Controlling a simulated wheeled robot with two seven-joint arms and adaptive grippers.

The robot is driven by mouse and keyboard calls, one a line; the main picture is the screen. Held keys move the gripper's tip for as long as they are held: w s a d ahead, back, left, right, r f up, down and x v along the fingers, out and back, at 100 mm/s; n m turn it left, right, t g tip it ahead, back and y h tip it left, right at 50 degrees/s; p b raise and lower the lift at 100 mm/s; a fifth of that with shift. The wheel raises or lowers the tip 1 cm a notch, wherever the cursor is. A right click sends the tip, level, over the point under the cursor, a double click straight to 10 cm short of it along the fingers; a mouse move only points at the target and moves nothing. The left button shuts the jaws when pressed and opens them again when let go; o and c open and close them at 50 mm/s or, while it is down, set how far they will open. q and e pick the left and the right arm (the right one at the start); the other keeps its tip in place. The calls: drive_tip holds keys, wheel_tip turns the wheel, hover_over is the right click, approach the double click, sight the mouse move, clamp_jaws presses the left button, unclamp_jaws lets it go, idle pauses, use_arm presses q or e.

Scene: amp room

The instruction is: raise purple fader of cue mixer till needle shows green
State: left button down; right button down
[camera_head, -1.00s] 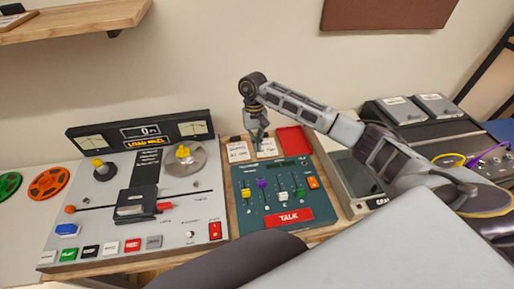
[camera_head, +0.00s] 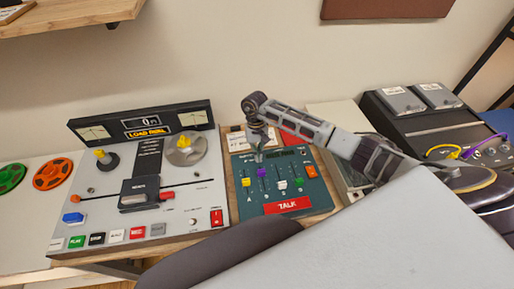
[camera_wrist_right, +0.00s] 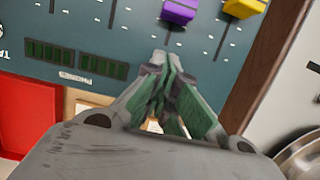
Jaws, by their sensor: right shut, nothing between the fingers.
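The cue mixer (camera_head: 296,190) is a teal panel with several coloured faders and a red TALK bar. Its purple fader (camera_head: 262,172) stands near the top of its slot, beside the yellow fader (camera_head: 246,182). In the right wrist view the purple fader (camera_wrist_right: 180,11) is at the top edge, just beyond my fingertips, and the yellow fader (camera_wrist_right: 243,7) is right of it. My right gripper (camera_head: 259,157) is shut and empty, hanging over the mixer's far part; its fingers (camera_wrist_right: 167,62) point toward the purple fader, seemingly apart from it. My left gripper is out of view. I cannot make out a needle on the mixer.
A tape machine (camera_head: 105,222) with two meters at its back stands left of the mixer. A grey device with yellow and purple cables (camera_head: 440,125) stands at the right. A red tray (camera_wrist_right: 25,115) and paper cards lie behind the mixer.

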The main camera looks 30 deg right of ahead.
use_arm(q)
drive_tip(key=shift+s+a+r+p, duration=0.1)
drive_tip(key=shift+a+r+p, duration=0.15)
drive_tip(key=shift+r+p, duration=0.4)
use_arm(e)
drive_tip(key=shift+s+a+r, duration=0.1)
drive_tip(key=shift+s+a, duration=0.1)
drive_tip(key=shift+s, duration=0.5)
drive_tip(key=shift+s+a, duration=0.15)
drive_tip(key=shift+s, duration=0.55)
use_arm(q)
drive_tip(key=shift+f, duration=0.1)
use_arm(e)
drive_tip(key=shift+s, duration=0.1)
drive_tip(key=shift+s+a+b, duration=0.15)
drive_tip(key=shift+s+b, duration=0.4)
drive_tip(key=shift+b, duration=0.45)
drive_tip(key=shift+s, duration=0.2)
drive_tip(key=shift+a, duration=0.1)
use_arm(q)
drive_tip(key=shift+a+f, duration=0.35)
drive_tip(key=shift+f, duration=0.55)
use_arm(e)
drive_tip(key=v, duration=1.1)
drive_tip(key=shift+r, duration=0.45)
